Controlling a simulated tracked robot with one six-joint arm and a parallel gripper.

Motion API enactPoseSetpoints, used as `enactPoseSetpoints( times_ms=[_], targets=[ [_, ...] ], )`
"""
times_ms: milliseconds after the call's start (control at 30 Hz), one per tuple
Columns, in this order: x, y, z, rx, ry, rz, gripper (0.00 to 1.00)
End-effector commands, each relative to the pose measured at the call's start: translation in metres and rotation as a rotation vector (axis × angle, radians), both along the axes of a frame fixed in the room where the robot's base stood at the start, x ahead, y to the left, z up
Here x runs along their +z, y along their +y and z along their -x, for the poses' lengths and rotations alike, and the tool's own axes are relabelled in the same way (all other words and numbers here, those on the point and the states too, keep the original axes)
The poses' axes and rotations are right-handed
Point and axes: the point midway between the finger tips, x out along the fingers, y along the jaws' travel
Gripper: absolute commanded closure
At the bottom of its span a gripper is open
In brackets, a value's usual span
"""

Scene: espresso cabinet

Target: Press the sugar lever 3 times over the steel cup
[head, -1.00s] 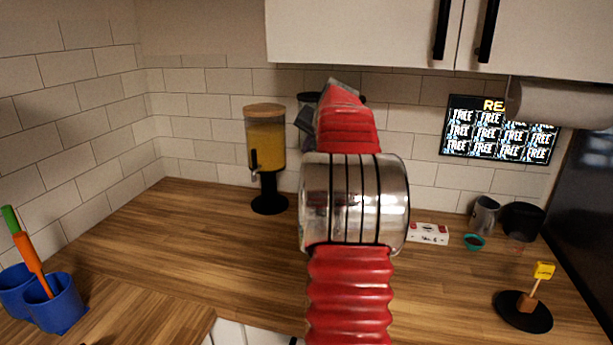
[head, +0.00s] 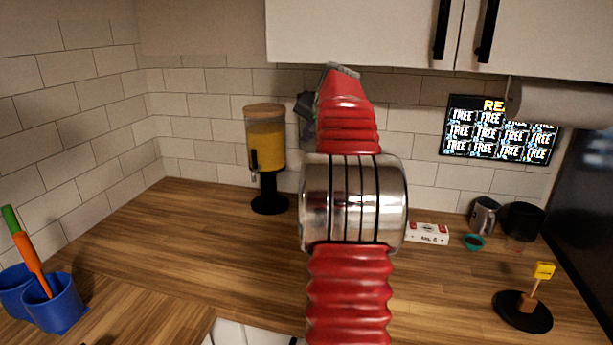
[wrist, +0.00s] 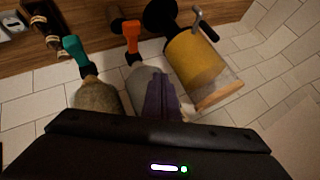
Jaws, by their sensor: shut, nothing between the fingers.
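Three dispensers show in the wrist view: one with a teal lever (wrist: 76,50), one with an orange lever (wrist: 132,36), and a yellow-filled one (wrist: 202,65) with a grey lever (wrist: 204,22). I cannot tell which holds sugar. In the head view the yellow-filled dispenser (head: 265,145) stands against the back wall; my arm hides the other two. A grey metallic cup (head: 484,215), likely the steel cup, stands at the right on the counter. My gripper (wrist: 162,98) is shut and empty, in front of the middle dispenser's body; contact cannot be told.
A white box (head: 428,233), a teal bowl (head: 474,242) and a black container (head: 523,220) stand near the cup. A black round stand (head: 523,312) with a yellow-topped stick is at front right. Blue holders (head: 54,303) are at left. Cabinets (head: 380,30) hang above.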

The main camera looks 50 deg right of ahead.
Motion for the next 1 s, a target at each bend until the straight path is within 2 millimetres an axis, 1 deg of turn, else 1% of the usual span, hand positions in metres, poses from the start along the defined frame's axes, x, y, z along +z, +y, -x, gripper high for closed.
enactPoseSetpoints(
  times_ms=[133, 267, 367, 900, 1000],
  targets=[
    [-0.002, 0.000, 0.000, 0.000, 0.000, 0.000, 1.00],
    [-0.008, 0.000, 0.000, 0.001, 0.000, -0.001, 1.00],
    [-0.016, 0.000, 0.000, 0.001, 0.001, 0.000, 1.00],
    [-0.072, 0.000, 0.000, 0.000, 0.000, -0.001, 1.00],
    [-0.080, 0.000, 0.000, 0.001, 0.001, 0.000, 1.00]
  ],
)
